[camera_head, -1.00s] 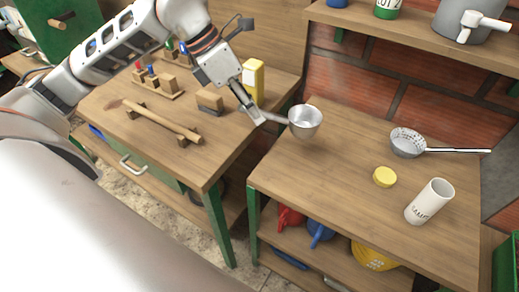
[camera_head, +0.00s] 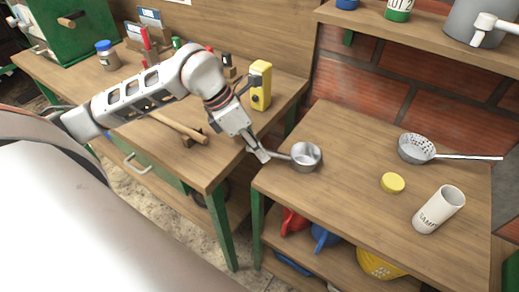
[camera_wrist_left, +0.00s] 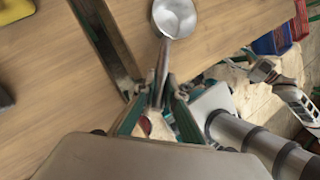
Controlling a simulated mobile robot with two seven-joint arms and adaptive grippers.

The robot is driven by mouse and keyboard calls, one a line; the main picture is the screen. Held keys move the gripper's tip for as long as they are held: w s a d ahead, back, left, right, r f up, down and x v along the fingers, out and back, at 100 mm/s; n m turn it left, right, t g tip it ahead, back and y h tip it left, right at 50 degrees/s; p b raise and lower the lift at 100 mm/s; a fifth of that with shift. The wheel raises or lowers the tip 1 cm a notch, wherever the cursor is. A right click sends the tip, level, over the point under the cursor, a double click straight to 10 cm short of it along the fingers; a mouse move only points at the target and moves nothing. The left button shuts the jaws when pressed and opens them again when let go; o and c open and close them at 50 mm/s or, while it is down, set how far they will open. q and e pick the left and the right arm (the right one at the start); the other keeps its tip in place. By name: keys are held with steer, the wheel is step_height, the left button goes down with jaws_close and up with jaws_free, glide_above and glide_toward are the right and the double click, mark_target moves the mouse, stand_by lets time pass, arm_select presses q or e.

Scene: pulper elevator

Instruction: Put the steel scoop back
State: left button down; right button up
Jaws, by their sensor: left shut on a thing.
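The steel scoop (camera_head: 306,157), a small metal cup with a handle, is at the left side of the right-hand bench top. My left gripper (camera_head: 263,156) is shut on its handle, and the cup points right, away from the fingers. In the left wrist view the scoop (camera_wrist_left: 175,18) extends from between the fingers (camera_wrist_left: 160,95), over wood. I cannot tell whether the cup touches the bench. Part of my right arm seems to show at the right of the left wrist view, too small to read its gripper.
The bench (camera_head: 340,185) also holds a perforated ladle (camera_head: 416,150), a yellow lid (camera_head: 392,183) and a white tilted cylinder (camera_head: 438,209). A gap separates it from the left bench, which has a yellow device (camera_head: 260,85) and a wooden-handled tool (camera_head: 178,127). The middle is clear.

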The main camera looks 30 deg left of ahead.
arm_select(q)
steer(key=c, duration=2.1)
jaws_free()
steer(key=v, duration=1.2)
steer(key=shift+a, duration=0.1)
steer(key=shift+s, duration=0.1)
